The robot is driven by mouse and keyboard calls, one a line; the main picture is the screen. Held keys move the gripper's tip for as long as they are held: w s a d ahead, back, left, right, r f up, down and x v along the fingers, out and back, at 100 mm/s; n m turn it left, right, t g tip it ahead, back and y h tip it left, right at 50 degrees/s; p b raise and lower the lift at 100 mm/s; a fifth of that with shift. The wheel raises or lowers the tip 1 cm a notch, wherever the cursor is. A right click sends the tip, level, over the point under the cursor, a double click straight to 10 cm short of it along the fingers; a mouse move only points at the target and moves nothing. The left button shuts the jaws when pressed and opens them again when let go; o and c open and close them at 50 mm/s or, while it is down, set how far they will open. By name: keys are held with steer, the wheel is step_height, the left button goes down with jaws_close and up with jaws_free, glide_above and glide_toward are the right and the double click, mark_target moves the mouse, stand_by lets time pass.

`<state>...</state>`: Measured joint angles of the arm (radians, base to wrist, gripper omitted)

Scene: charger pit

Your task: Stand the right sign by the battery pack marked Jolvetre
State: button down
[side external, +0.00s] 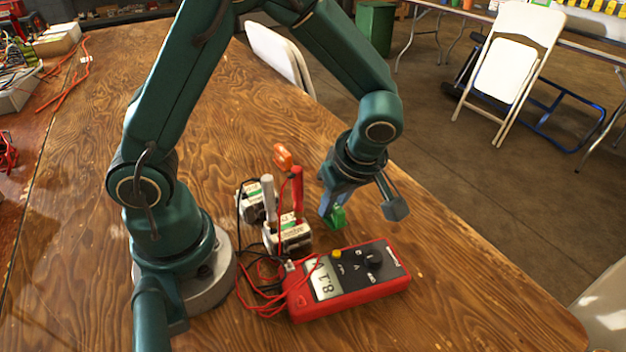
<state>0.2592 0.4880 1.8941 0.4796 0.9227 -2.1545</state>
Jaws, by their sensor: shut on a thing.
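Two white battery packs with green labels stand on the table, a rear one (251,203) and a front one (288,236). Their printed names are too small to read. A red probe (297,190) and a pale grey probe (267,198) stand up at the front pack. My gripper (332,213) is shut on a small green piece (335,218), apparently a sign, just right of the front pack. Whether the green piece touches the table is unclear. An orange piece (283,156), perhaps the other sign, shows behind the packs; its base is hidden.
The wooden table (460,290) is clear at the right.

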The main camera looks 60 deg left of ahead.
steer(key=shift+f, duration=0.9)
steer(key=shift+f, duration=0.1)
steer(key=c, duration=0.8)
jaws_free()
steer(key=v, duration=1.2)
